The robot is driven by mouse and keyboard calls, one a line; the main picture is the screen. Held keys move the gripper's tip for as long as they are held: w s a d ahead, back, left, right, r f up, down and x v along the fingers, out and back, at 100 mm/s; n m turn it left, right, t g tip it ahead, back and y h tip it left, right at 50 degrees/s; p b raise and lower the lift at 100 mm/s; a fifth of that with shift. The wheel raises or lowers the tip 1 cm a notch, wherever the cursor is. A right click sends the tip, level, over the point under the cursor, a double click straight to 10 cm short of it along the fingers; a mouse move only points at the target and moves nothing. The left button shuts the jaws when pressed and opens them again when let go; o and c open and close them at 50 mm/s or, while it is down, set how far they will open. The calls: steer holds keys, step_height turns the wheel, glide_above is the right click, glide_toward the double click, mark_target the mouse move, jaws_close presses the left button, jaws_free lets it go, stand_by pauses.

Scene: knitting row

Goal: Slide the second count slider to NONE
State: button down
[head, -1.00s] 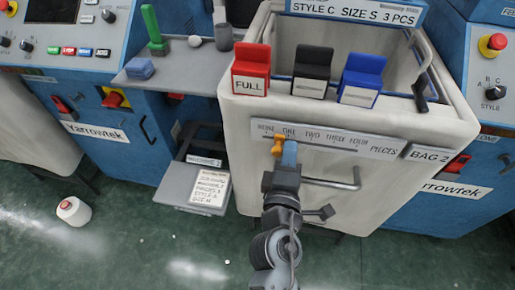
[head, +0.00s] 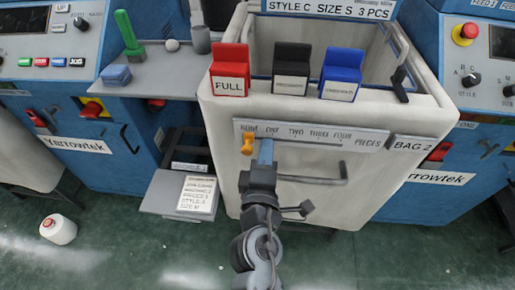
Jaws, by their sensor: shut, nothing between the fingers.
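The orange count slider (head: 248,143) is on the grey scale plate (head: 345,137) on the front of the cream bin labelled BAG 2 (head: 411,145). The plate reads NONE, ONE, TWO, THREE, FOUR, PIECES. The slider's knob sits below the word NONE at the plate's left end. My gripper (head: 265,152), with blue fingers, is shut and empty. Its tips are just right of the slider, below the word ONE. I cannot tell whether they touch the slider.
A grey bar handle (head: 325,181) sticks out just right of my gripper. Red (head: 230,72), black (head: 292,72) and blue (head: 341,74) flagged blocks stand on the bin's front rim. A grey tray (head: 180,195) with a card juts out at lower left.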

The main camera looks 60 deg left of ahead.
steer(key=shift+w+d, duration=0.15)
steer(key=shift+d, duration=0.05)
steer(key=shift+s+d, duration=0.4)
steer(key=shift+d, duration=0.1)
steer(key=v, duration=0.6)
steer(key=shift+s+d, duration=0.2)
steer(key=shift+s, duration=0.05)
steer(key=s+d+f+m+t+h, duration=0.1)
steer(key=s+d+f+m+h, duration=0.15)
steer(key=d+m, duration=0.75)
steer(key=s+d+f+m+t+h, duration=0.1)
steer(key=s+d+f+m+h, duration=0.15)
steer(key=d, duration=1.55)
steer(key=s+d+r+m+h, duration=0.4)
steer(key=s+d+r+m, duration=0.1)
steer(key=d, duration=0.4)
steer(key=s+d+r+m+t+h, duration=0.1)
steer(key=s+d+r+m+h, duration=0.3)
steer(key=s+d+r+m, duration=0.2)
steer(key=s+d+m, duration=0.2)
steer(key=d+m, duration=0.1)
steer(key=m, duration=0.1)
steer(key=shift+s+h, duration=0.15)
steer(key=shift+h, duration=0.25)
